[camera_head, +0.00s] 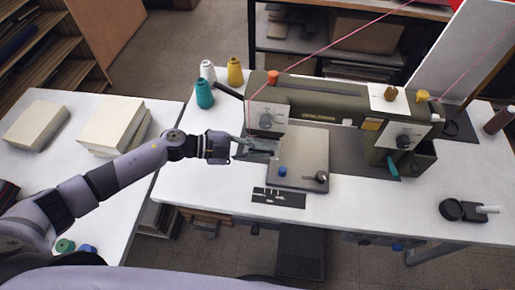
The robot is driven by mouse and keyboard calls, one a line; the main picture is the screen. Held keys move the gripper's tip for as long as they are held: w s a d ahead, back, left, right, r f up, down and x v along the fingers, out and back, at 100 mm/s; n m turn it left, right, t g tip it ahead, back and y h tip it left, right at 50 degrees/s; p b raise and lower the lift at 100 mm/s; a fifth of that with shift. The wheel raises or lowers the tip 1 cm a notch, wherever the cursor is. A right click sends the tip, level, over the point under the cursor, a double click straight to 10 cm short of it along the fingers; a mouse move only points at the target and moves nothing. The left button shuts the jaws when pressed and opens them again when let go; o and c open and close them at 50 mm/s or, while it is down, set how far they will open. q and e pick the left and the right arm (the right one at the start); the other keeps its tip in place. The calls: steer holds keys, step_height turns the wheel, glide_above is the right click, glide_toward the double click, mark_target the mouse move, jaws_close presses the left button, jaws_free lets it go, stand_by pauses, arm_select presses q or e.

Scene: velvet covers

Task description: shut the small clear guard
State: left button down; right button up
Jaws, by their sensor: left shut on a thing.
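A dark olive sewing machine (325,103) stands on the white table, with its needle head (267,117) at its left end. The small clear guard (266,144) shows as a pale, see-through grey piece low in front of the head. Its exact tilt is too small to tell. My left gripper (240,149) reaches in from the left and is shut at the guard's left edge, just beside the needle head. The fingertips are small and partly blend with the guard. My right gripper is not in view.
A grey metal plate (301,157) with a blue knob lies right of the guard. Thread cones (205,93) stand behind my left gripper. Stacked pale blocks (113,125) sit on the left table. A black round holder (463,210) lies at right. The front table strip is mostly clear.

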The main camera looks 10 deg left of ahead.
arm_select(q)
steer(key=f+m+b, duration=0.1)
steer(key=b, duration=0.1)
steer(key=f+m+t+b, duration=0.1)
steer(key=b, duration=0.2)
steer(key=f+m+t+h+b, duration=0.1)
steer(key=m+b, duration=0.1)
steer(key=b, duration=0.1)
steer(key=shift+s+f, duration=0.35)
steer(key=shift+f+m+h+b, duration=0.1)
steer(key=shift+m+h+b, duration=0.3)
steer(key=shift+m+b, duration=0.7)
steer(key=shift+n, duration=0.3)
steer(key=c, duration=1.7)
jaws_free()
